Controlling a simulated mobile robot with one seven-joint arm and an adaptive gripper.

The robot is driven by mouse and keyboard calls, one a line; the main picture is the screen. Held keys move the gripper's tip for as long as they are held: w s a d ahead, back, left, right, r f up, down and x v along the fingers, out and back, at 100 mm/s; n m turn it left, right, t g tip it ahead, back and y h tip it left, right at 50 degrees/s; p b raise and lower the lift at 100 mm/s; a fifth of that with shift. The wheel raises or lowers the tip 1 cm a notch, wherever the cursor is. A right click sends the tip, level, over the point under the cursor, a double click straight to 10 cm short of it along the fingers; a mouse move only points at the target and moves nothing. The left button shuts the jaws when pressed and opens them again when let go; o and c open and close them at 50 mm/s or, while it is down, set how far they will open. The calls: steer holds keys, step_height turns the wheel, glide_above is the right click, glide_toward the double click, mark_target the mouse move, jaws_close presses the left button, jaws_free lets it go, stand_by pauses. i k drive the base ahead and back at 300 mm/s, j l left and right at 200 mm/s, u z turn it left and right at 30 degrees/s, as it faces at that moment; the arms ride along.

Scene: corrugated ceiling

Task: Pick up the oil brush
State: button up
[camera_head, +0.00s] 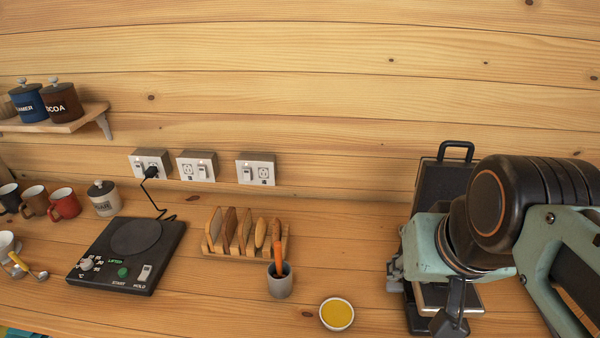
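What looks like the oil brush (278,255) stands in a small grey cup (280,286) on the wooden counter, slightly tilted. Its orange handle points up, and its lower end is hidden in the cup. A small white bowl of yellow liquid or paste (337,314) sits to the right of the cup. My gripper (452,318) is at the lower right, well to the right of the brush and apart from it. My own arm hides much of it, so I cannot tell whether its fingers are open or shut.
A wooden rack with bread slices (246,254) stands just behind the cup. A black hot plate (130,250) is at left, with mugs (64,204) beyond it. A dark appliance with a handle (440,180) is behind my arm. The counter between cup and arm is mostly clear.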

mark_target(278, 245)
steer(key=u, duration=0.9)
steer(key=i+j+z, duration=0.1)
steer(key=j+z, duration=0.3)
steer(key=k+j+z, duration=0.45)
steer(key=k+j, duration=0.3)
steer(key=j+u, duration=0.25)
steer(key=u, duration=0.25)
steer(key=k+l+z, duration=0.1)
steer(key=z, duration=0.45)
